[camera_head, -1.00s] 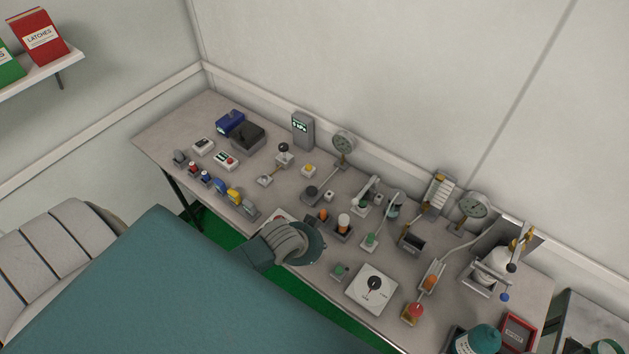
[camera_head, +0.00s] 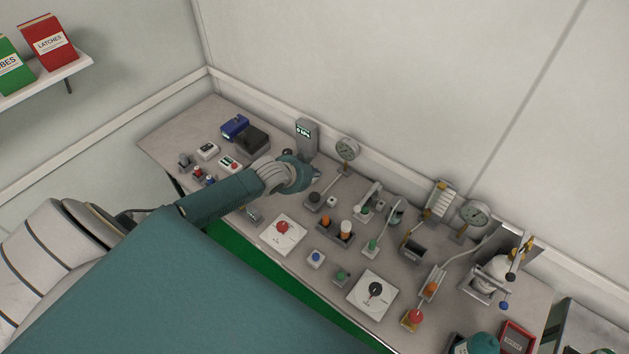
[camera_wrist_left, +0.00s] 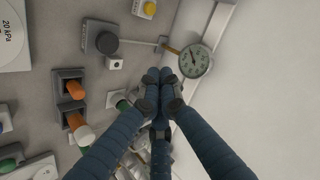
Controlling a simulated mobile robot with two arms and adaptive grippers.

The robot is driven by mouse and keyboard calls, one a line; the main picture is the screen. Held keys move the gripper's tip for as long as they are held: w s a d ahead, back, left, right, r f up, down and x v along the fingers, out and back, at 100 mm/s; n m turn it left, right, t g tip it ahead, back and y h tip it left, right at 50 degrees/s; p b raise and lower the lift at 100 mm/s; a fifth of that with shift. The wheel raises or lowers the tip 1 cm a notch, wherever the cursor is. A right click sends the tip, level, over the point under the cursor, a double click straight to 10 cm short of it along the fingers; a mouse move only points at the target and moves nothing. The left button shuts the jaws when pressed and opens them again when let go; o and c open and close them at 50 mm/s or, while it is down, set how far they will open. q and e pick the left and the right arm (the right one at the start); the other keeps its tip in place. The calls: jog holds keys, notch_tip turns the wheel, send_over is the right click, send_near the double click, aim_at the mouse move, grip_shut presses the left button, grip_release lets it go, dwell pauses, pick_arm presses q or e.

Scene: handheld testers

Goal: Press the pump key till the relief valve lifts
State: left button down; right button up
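A round black key on a grey base (camera_head: 315,198) is joined by a rod to a round gauge (camera_head: 347,149) at the wall. In the left wrist view the key (camera_wrist_left: 107,43) is left of my fingers and the gauge (camera_wrist_left: 195,61) is right of them. No label marks the pump key or relief valve, so I cannot confirm either. My left gripper (camera_head: 301,174) is over the back of the bench, beside the grey display box (camera_head: 307,136). In the wrist view its fingers (camera_wrist_left: 158,78) are drawn together, empty, apart from the key. My right gripper is not in view.
A white plate with a red button (camera_head: 283,230), a holder with orange and white pegs (camera_head: 338,235) and a blue button (camera_head: 316,258) stand nearby. A second gauge (camera_head: 474,213) and several levers are to the right. The wall closes the bench's back.

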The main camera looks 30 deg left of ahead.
pick_arm(q)
jog(key=shift+f, duration=0.1)
jog(key=b, duration=0.7)
send_over(314, 198)
notch_tip(314, 198, down, 7)
jog(key=shift+f, duration=0.15)
jog(key=shift+f+b, duration=0.3)
jog(key=shift+f, duration=0.4)
dwell(0.4)
jog(key=shift+f, duration=0.4)
